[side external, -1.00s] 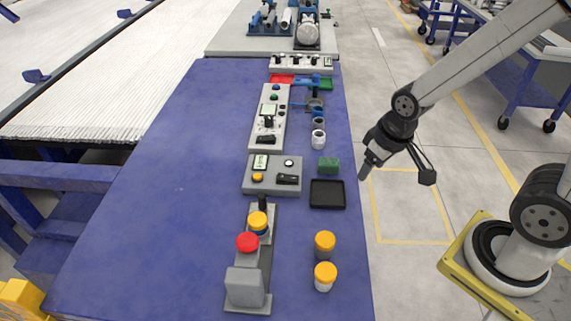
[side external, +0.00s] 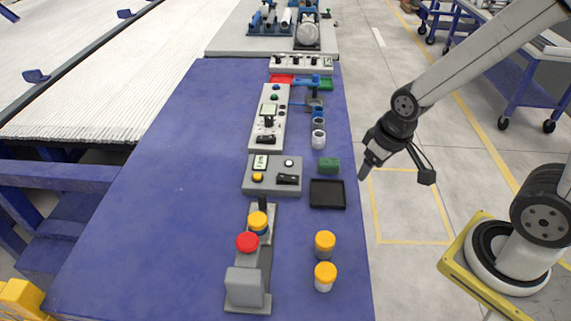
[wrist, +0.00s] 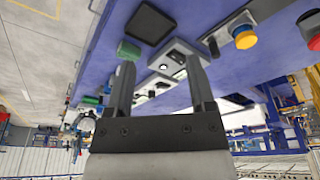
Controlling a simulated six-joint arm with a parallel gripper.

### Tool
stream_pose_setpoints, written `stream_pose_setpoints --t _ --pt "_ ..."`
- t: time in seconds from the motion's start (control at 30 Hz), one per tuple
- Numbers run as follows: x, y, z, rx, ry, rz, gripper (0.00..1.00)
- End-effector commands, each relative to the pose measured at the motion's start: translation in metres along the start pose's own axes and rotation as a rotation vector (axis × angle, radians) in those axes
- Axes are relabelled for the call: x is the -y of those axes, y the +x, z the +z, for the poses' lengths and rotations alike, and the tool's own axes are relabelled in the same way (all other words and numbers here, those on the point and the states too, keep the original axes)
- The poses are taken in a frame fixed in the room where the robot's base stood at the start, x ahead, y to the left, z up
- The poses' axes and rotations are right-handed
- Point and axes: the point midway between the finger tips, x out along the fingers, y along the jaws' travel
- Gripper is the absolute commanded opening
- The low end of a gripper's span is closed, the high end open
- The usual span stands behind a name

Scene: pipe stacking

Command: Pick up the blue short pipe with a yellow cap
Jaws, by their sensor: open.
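A short pipe with a yellow cap and a blue body (side external: 258,226) stands upright in the grey station at the near part of the blue table, just behind a red button (side external: 247,242). It also shows at the upper right of the wrist view (wrist: 245,38). My gripper (side external: 396,171) is open and empty, off the right edge of the table, to the right of and farther back than the blue pipe. In the wrist view its two fingers (wrist: 161,62) are spread with nothing held between them.
Two other yellow-capped pipes, one grey (side external: 325,245) and one white (side external: 325,277), stand near the table's right edge. A black tray (side external: 327,194), a green block (side external: 328,165) and a control box (side external: 272,175) lie farther back. The table's left half is clear.

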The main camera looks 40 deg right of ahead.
Motion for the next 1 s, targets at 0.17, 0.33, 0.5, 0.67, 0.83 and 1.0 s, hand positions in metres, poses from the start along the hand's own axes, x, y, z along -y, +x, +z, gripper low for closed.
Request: stream_pose_setpoints --t 0.17,0.33,0.5,0.67,0.83,1.0 --pt "0.000 0.000 0.000 0.000 0.000 0.000 0.73" --pt "0.000 0.000 0.000 0.000 0.000 0.000 1.00" --pt "0.000 0.000 0.000 0.001 0.002 -0.001 1.00" --pt "0.001 0.004 -0.002 0.024 0.037 -0.010 1.00" --pt "0.006 0.014 -0.005 0.100 0.146 -0.041 1.00" --pt "0.018 0.032 -0.012 0.221 0.323 -0.095 1.00"
